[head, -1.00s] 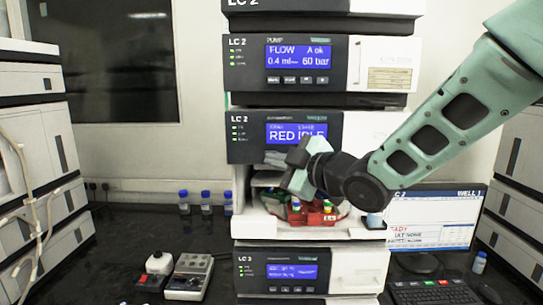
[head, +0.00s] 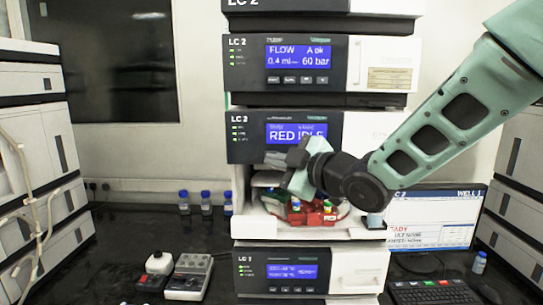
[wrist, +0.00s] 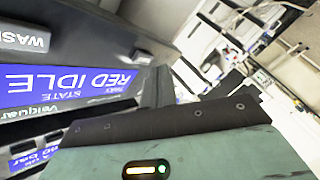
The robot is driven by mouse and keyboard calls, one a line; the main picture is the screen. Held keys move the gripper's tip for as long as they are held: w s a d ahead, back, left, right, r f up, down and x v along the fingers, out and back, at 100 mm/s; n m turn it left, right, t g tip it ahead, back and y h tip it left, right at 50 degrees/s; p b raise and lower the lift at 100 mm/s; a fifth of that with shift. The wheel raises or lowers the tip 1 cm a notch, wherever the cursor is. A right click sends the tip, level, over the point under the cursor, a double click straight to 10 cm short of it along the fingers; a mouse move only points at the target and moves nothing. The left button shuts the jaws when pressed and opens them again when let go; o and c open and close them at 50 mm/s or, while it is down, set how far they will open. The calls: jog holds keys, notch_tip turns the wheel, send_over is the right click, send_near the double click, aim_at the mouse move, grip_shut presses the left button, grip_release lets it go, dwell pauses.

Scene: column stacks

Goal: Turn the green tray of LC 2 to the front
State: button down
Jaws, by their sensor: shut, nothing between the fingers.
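The LC 2 autosampler module has a display (head: 297,133) reading RED IDLE. Below it is an open bay with a carousel of trays. The red tray (head: 315,215) with several coloured vial caps faces the front. A bit of green (head: 268,204), perhaps the green tray, shows at the left of the bay, mostly hidden. My gripper (head: 297,168) is in front of the module, just below the display, and its fingers look shut and empty. In the wrist view the display (wrist: 75,80) shows RED IDLE upside down, close by my gripper.
Blue-capped bottles (head: 205,202) stand behind. A monitor (head: 435,218) and keyboard (head: 435,292) are at right.

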jog(key=shift+w, duration=0.15)
jog(key=shift+w, duration=0.3)
jog(key=shift+w+b, duration=0.3)
jog(key=shift+w, duration=0.1)
dwell(0.7)
jog(key=shift+s, duration=0.15)
jog(key=shift+s+b, duration=0.65)
jog(key=shift+s, duration=0.05)
jog(key=shift+s+a+b, duration=0.1)
jog(key=shift+s+b, duration=1.35)
jog(key=shift+s, duration=1.05)
dwell(3.1)
